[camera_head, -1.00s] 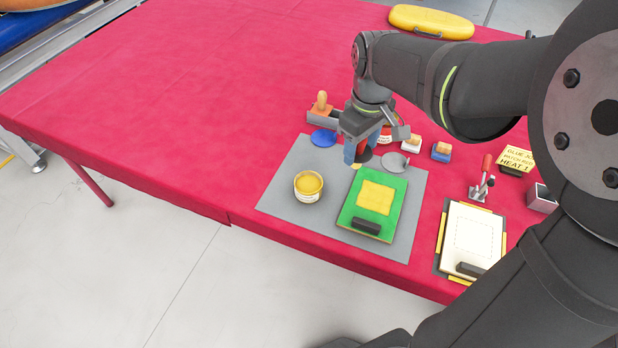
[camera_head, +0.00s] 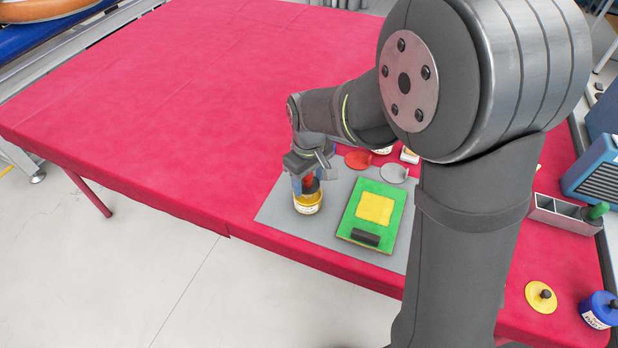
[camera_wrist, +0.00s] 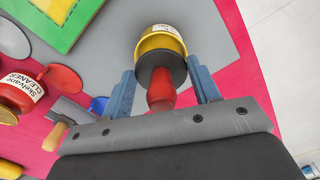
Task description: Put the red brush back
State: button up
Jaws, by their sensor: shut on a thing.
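My gripper (camera_head: 308,178) is above the yellow pot (camera_head: 307,206) on the grey mat. Its blue fingers show in the wrist view (camera_wrist: 163,85), one on each side of a red handle. This is the red brush (camera_wrist: 160,92), held by its handle, with a dark round part at its far end. The brush also shows as a bit of red in the head view (camera_head: 309,182). In the wrist view the dark part covers much of the mouth of the yellow pot (camera_wrist: 160,41). Whether the brush tip is inside the pot or just above it is hidden.
A green board with a yellow patch (camera_head: 376,208) lies right of the pot. A red lid (camera_head: 357,160) and a grey lid (camera_head: 394,173) lie behind it. A red cleaner pot (camera_wrist: 20,92) stands nearby. A grey holder (camera_head: 562,213) is far right. The left tabletop is clear.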

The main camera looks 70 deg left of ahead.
jog(key=shift+f, duration=0.2)
jog(key=o, duration=1)
jog(key=shift+o, duration=0.2)
notch_tip(320, 180, up, 12)
jog(key=shift+r, duration=0.2)
